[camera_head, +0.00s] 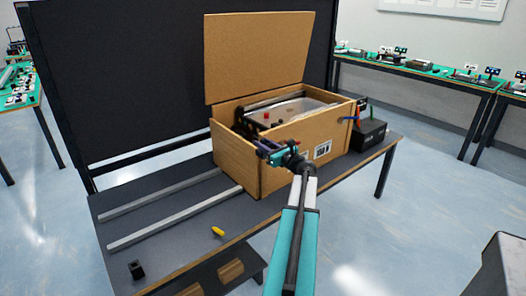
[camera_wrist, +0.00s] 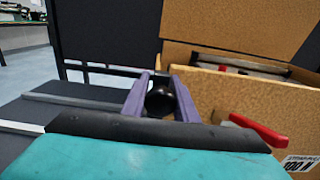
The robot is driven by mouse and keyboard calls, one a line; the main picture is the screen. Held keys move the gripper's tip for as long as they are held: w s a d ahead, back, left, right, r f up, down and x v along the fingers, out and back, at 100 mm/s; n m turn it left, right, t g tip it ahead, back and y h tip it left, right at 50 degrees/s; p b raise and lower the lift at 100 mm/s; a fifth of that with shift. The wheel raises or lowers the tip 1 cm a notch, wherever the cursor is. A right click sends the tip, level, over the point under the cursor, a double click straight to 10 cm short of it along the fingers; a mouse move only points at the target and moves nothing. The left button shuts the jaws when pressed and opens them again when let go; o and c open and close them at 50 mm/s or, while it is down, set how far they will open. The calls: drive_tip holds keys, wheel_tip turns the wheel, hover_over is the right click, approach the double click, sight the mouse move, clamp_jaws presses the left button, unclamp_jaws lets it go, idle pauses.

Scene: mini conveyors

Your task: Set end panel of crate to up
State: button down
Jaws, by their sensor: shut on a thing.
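The brown crate (camera_head: 285,160) stands on the dark table, with a tall panel (camera_head: 257,58) raised upright along its far side. Its left end wall (camera_head: 234,162) looks upright in the head view. My gripper (camera_head: 268,151) is at the crate's near left corner. In the wrist view its purple fingers (camera_wrist: 160,96) are closed around a dark round knob-like thing (camera_wrist: 160,101). What this knob is fixed to is hidden. The crate's front wall (camera_wrist: 222,93) and raised panel (camera_wrist: 235,25) fill the right of the wrist view.
Two grey rails (camera_head: 175,219) lie on the table left of the crate. A yellow piece (camera_head: 217,232) and a small black block (camera_head: 136,269) lie near the front edge. A black box (camera_head: 368,133) stands at the crate's right end. A dark screen (camera_head: 130,80) stands behind the table.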

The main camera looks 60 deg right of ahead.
wheel_tip(320, 180, up, 6)
drive_tip(key=shift+r+p, duration=0.1)
drive_tip(key=shift+p, duration=1.05)
drive_tip(key=c, duration=1.4)
unclamp_jaws()
drive_tip(key=shift+c, duration=0.2)
drive_tip(key=shift+f, duration=0.2)
drive_tip(key=shift+s, duration=0.1)
drive_tip(key=shift+s+a, duration=0.2)
drive_tip(key=shift+s, duration=0.25)
drive_tip(key=b+v, duration=0.2)
drive_tip(key=v, duration=1)
drive_tip(key=shift+s, duration=0.35)
drive_tip(key=shift+a, duration=0.15)
